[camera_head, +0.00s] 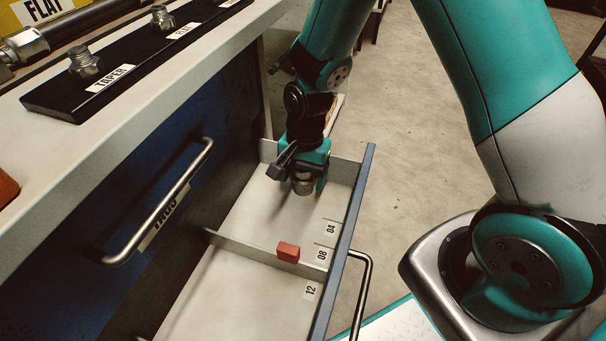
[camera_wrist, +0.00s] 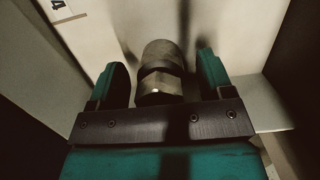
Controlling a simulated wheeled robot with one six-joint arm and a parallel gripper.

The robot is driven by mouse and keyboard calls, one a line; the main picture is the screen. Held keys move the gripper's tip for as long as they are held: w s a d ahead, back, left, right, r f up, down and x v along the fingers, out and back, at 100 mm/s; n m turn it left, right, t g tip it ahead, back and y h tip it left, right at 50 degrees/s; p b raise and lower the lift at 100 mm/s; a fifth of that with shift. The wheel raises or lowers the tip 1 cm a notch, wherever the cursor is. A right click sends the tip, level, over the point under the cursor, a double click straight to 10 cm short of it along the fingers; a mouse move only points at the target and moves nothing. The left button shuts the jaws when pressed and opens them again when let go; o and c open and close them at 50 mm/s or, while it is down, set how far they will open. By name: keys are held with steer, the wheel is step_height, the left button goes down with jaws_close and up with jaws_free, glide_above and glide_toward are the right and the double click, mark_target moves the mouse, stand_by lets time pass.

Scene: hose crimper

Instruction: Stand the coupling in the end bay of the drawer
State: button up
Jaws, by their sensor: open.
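The metal coupling (camera_head: 303,186) is in the far end bay of the open drawer (camera_head: 364,180), near the 04 label. It looks upright on the bay floor, though its base is partly hidden. My gripper (camera_head: 306,181) is low over it with its fingers on either side. In the wrist view the coupling (camera_wrist: 160,70) is between the two fingers (camera_wrist: 163,78), with a visible gap on both sides. The fingers are open.
A divider (camera_head: 228,243) separates this bay from the nearer one. A red block (camera_head: 288,252) is at the divider near the 08 label. The bench top with a black rack (camera_head: 60,98) of fittings stands to the left. The nearer bay (camera_head: 230,295) looks clear.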

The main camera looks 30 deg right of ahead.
steer(key=r+p, duration=0.1)
steer(key=r, duration=0.3)
steer(key=w+r+p, duration=0.1)
steer(key=r, duration=0.3)
steer(key=d+r+p, duration=0.1)
steer(key=r+p, duration=0.1)
steer(key=r, duration=0.2)
steer(key=shift+w+d, duration=0.1)
steer(key=shift+w, duration=0.05)
steer(key=s+a+r+n+t+y, duration=0.1)
steer(key=s+a+r+n+y, duration=0.2)
steer(key=s+r+n, duration=1.3)
steer(key=s+a, duration=0.2)
steer(key=a, duration=0.1)
steer(key=shift+s+r, duration=0.15)
steer(key=shift+a, duration=0.1)
